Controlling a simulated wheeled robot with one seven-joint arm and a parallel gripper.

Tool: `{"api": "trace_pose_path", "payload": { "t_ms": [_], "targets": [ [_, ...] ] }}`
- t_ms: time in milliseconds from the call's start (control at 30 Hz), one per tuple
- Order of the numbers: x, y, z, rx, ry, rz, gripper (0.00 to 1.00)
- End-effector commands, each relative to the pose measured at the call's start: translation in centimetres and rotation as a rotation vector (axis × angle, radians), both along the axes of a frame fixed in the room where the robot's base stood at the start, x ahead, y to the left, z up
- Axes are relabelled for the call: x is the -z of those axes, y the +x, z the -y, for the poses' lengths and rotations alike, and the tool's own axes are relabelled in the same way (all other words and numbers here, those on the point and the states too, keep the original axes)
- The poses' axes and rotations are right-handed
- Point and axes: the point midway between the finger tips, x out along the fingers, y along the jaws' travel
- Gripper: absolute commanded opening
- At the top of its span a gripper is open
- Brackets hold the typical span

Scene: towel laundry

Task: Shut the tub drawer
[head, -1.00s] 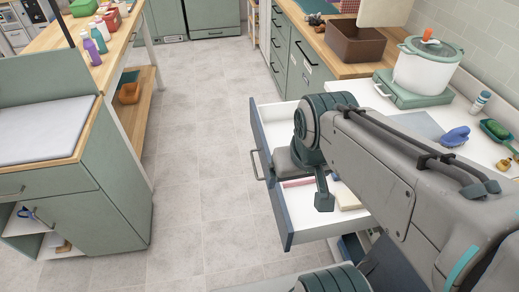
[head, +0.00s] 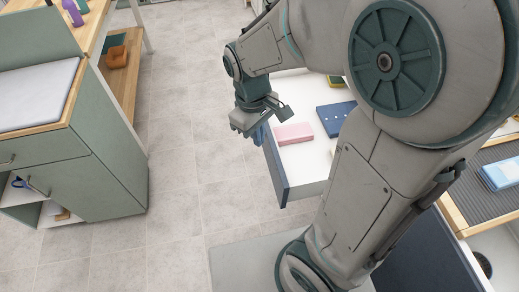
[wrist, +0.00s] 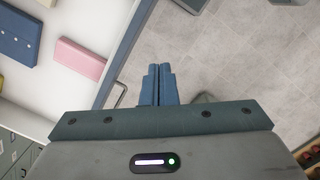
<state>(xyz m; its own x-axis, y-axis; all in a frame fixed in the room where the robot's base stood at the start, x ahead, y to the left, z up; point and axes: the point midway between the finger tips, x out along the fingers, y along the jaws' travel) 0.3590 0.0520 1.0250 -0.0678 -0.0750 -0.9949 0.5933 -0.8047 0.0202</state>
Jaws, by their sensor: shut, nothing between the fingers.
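An open drawer (head: 275,178) with a dark blue-grey front and white inside sticks out from the cabinet at the centre right of the head view. In the wrist view its front edge (wrist: 127,45) runs diagonally, with the bar handle (wrist: 121,95) partly showing. My gripper (head: 259,137) is outside the drawer, in front of its face. Its blue fingers (wrist: 158,82) are together and empty, beside the handle. I cannot tell whether they touch the drawer. My arm hides part of the drawer and the cabinet.
The drawer holds a pink block (head: 294,133) and a dark blue block (head: 336,118). A green cabinet (head: 100,160) with a white top pad stands across the aisle at left. The tiled floor (head: 185,150) between is clear. A blue packet (head: 502,172) lies at right.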

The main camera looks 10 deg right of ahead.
Motion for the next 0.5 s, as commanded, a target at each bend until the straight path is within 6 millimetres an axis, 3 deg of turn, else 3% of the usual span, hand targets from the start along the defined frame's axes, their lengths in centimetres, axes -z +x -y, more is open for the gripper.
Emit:
{"api": "trace_pose_path", "payload": {
  "t_ms": [33, 200, 500],
  "targets": [
    [1.5, 0.5, -0.7, -0.062, -0.031, -0.035, 0.0],
    [5.2, 2.0, -2.6, -0.263, -0.139, -0.129, 0.0],
    [10.9, 4.1, -5.9, -0.622, -0.388, -0.264, 0.0]
  ]
}}
